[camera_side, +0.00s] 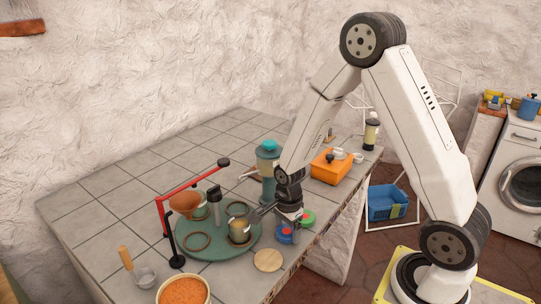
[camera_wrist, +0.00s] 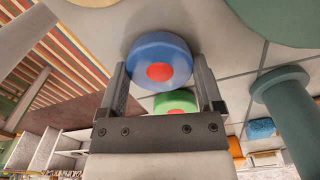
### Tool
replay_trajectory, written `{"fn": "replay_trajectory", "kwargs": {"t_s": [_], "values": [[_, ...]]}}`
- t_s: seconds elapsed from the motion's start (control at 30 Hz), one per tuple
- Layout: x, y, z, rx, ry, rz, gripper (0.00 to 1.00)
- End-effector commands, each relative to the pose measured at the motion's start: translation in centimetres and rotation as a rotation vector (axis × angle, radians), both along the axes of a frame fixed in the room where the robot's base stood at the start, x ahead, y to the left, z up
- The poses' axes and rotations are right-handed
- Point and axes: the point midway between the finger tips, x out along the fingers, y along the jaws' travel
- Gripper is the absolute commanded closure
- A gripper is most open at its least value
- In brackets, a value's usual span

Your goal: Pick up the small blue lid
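The small blue lid (camera_wrist: 160,51) has a red centre and lies on the tiled counter. In the side view the blue lid (camera_side: 284,238) is near the counter's front edge, below my gripper (camera_side: 287,222). In the wrist view my gripper (camera_wrist: 160,66) has its two fingers apart, one on each side of the lid. The lid fills most of the gap between the fingertips. I cannot tell whether either finger touches it.
A green lid (camera_side: 308,218) with a red centre lies close by. A green round tray (camera_side: 216,247) with several items stands left. A teal grinder (camera_side: 268,163) and an orange box (camera_side: 331,170) stand behind. A wooden disc (camera_side: 268,260) lies in front.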

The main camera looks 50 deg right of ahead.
Motion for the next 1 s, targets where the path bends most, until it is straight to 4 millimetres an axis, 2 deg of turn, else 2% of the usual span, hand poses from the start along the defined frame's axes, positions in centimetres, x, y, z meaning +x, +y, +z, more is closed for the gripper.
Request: {"fn": "replay_trajectory", "kwargs": {"t_s": [0.03,0.13,0.17,0.63,1.0], "values": [[0.0,0.0,0.0,0.0,0.0,0.0,0.35],[0.0,0.0,0.0,0.0,0.0,0.0,0.67],[0.0,0.0,0.0,0.0,-0.001,0.0,0.72],[0.1,0.0,0.8,0.0,-0.002,0.0,0.72],[0.1,0.0,4.6,-0.001,-0.004,0.0,0.72]]}}
